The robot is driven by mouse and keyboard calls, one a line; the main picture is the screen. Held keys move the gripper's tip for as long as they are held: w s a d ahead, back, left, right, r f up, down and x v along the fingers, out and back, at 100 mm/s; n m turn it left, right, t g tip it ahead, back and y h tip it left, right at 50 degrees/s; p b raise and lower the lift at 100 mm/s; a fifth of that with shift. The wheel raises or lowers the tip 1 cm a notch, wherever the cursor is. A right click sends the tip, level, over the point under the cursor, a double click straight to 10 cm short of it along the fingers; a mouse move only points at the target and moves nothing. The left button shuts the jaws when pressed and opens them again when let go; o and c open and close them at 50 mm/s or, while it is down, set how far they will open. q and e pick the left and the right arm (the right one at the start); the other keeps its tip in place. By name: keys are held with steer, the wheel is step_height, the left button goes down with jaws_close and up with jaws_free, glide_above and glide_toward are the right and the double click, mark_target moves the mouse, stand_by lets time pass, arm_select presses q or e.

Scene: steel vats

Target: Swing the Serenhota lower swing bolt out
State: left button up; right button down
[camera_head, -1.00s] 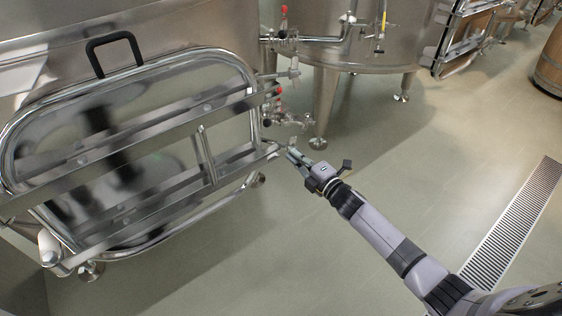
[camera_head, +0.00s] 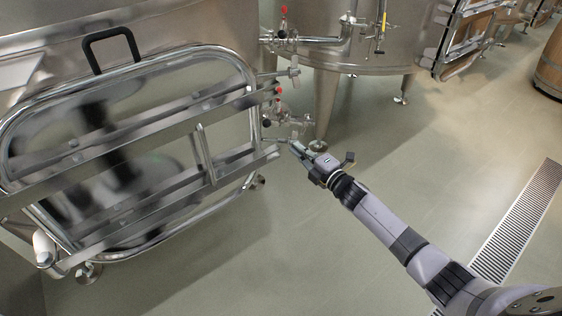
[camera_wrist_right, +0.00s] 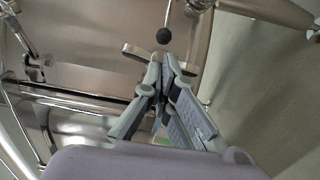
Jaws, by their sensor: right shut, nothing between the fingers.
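The steel vat door (camera_head: 140,150) is shut at the left, with two crossbars. The lower crossbar (camera_head: 235,165) ends near my right gripper (camera_head: 293,146). A thin metal rod (camera_head: 277,140), apparently the lower swing bolt, shows between the vat side and my fingertips, apart from the crossbar end. In the right wrist view my gripper (camera_wrist_right: 165,58) is shut and empty, its tips close to a metal crosspiece (camera_wrist_right: 138,52), possibly the bolt's handle. Contact cannot be told. My left gripper is not in view.
Valves with red knobs (camera_head: 278,90) and a black knob (camera_head: 267,123) sit just behind the door's right edge. A vat leg (camera_head: 325,100) stands behind my gripper.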

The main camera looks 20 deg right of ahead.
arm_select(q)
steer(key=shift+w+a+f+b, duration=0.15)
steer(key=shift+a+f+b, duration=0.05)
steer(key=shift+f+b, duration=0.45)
arm_select(e)
steer(key=shift+w+d, duration=0.2)
steer(key=shift+w, duration=0.3)
steer(key=shift+w+d, duration=0.2)
steer(key=shift+w, duration=0.25)
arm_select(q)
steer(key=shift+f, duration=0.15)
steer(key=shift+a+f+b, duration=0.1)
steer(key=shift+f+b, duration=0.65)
arm_select(e)
steer(key=shift+w+d, duration=0.2)
steer(key=shift+w, duration=0.4)
steer(key=shift+w+d, duration=0.15)
steer(key=shift+w, duration=0.4)
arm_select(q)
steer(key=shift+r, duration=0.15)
arm_select(e)
steer(key=shift+s, duration=0.15)
arm_select(q)
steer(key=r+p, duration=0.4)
steer(key=p, duration=0.1)
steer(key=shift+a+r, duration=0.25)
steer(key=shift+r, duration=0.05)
arm_select(e)
steer(key=v, duration=1)
steer(key=shift+s+a, duration=0.15)
